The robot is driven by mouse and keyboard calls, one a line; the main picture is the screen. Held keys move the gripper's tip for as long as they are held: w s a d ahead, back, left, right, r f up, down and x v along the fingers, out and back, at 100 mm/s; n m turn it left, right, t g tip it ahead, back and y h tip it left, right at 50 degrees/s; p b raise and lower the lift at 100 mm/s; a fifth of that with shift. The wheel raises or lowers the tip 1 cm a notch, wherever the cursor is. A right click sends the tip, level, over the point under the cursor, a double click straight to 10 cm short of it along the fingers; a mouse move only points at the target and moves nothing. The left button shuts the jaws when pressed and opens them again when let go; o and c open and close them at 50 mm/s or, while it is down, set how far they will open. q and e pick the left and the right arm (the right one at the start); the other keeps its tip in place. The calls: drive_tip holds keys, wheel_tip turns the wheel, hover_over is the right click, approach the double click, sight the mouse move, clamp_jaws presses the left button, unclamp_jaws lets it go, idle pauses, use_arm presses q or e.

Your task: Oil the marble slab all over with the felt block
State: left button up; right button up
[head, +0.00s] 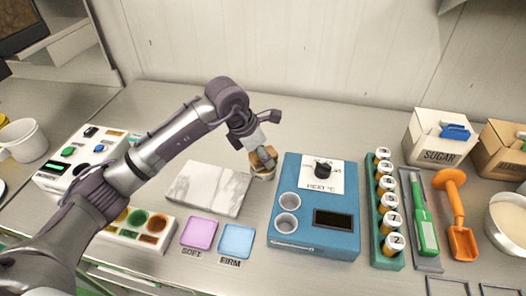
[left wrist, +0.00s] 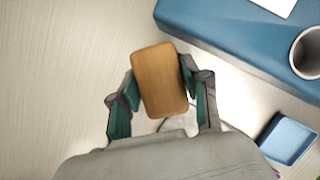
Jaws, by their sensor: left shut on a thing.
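The marble slab (head: 205,190), white with grey veins, lies flat on the counter left of the blue unit. I see no clear oil sheen on it. My left gripper (head: 263,157) is just beyond the slab's right edge, between it and the blue unit. In the left wrist view, the gripper (left wrist: 163,95) is shut on a tan, wood-coloured block (left wrist: 160,78), which I take to be the felt block. Its underside is hidden. My right gripper is out of view.
The blue unit (head: 285,240) with a knob and two cups stands close to the gripper's right. Pink (head: 198,233) and blue (head: 236,241) pads lie in front of the slab. A button panel (head: 85,150) is at left. A jar rack (head: 388,215) and tools stand at right.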

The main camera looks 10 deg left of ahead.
sight(271, 150)
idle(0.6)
use_arm(q)
drive_tip(key=shift+f+b, duration=0.35)
drive_tip(key=shift+f, duration=0.1)
idle(0.6)
drive_tip(key=shift+f+b, duration=0.1)
drive_tip(key=shift+b, duration=0.2)
idle(1.0)
drive_tip(key=shift+r+p, duration=0.5)
drive_tip(key=shift+r, duration=0.3)
drive_tip(key=shift+r+p, duration=1.35)
drive_tip(key=shift+r, duration=1.45)
